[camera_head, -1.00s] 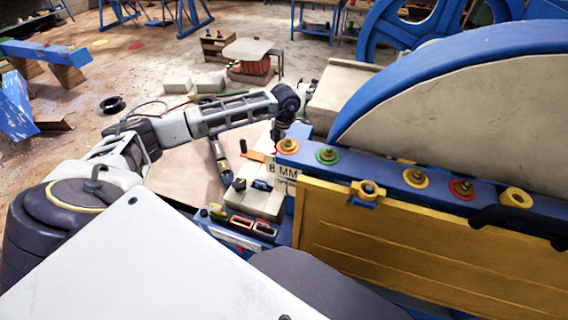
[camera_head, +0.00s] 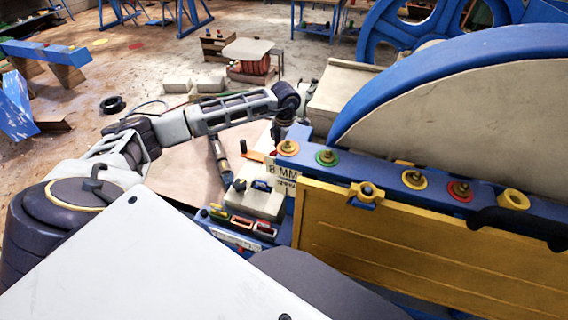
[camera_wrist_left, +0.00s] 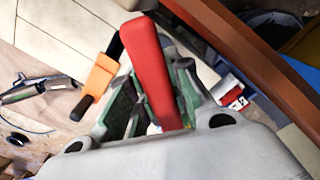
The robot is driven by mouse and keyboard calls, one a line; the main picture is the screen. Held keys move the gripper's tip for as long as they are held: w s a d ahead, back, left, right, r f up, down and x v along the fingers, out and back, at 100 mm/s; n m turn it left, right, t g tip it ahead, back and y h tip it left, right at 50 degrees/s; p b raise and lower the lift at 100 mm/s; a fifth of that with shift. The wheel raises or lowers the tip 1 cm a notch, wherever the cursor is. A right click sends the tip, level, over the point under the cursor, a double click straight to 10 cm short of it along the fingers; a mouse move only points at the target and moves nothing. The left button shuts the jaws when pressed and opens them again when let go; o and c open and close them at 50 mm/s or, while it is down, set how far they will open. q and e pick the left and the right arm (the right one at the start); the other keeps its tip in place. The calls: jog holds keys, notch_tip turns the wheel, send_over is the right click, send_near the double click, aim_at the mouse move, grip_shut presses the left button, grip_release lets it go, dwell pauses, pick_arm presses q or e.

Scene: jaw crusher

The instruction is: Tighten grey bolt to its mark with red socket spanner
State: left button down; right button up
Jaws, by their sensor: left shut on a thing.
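My left gripper (camera_wrist_left: 156,78) is shut on the red spanner (camera_wrist_left: 150,55); its red handle shows between the green finger pads in the left wrist view. The spanner's socket end is hidden there. In the head view the left wrist (camera_head: 288,100) is at the far end of the blue beam (camera_head: 390,178), and the spanner cannot be made out. Bolts sit on coloured washers along this beam: orange (camera_head: 288,148), green (camera_head: 327,157), yellow (camera_head: 414,179) and red (camera_head: 460,190). I cannot tell which bolt is the grey one, and no mark is readable. My right gripper is not in view.
A yellow panel (camera_head: 420,245) hangs below the beam, and a large flywheel guard (camera_head: 470,105) rises behind it. A pale block (camera_head: 258,203) and small coloured trays (camera_head: 241,221) stand left of the panel. An orange tool (camera_wrist_left: 98,76) lies near the gripper. Open floor lies at left.

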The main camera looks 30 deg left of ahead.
pick_arm(q)
jog(key=shift+r, duration=0.5)
jog(key=shift+r+p, duration=0.2)
jog(key=shift+p, duration=0.15)
dwell(0.3)
jog(key=shift+r, duration=0.4)
jog(key=shift+r+p, duration=0.2)
jog(key=shift+p, duration=0.1)
jog(key=shift+r, duration=0.2)
dwell(0.4)
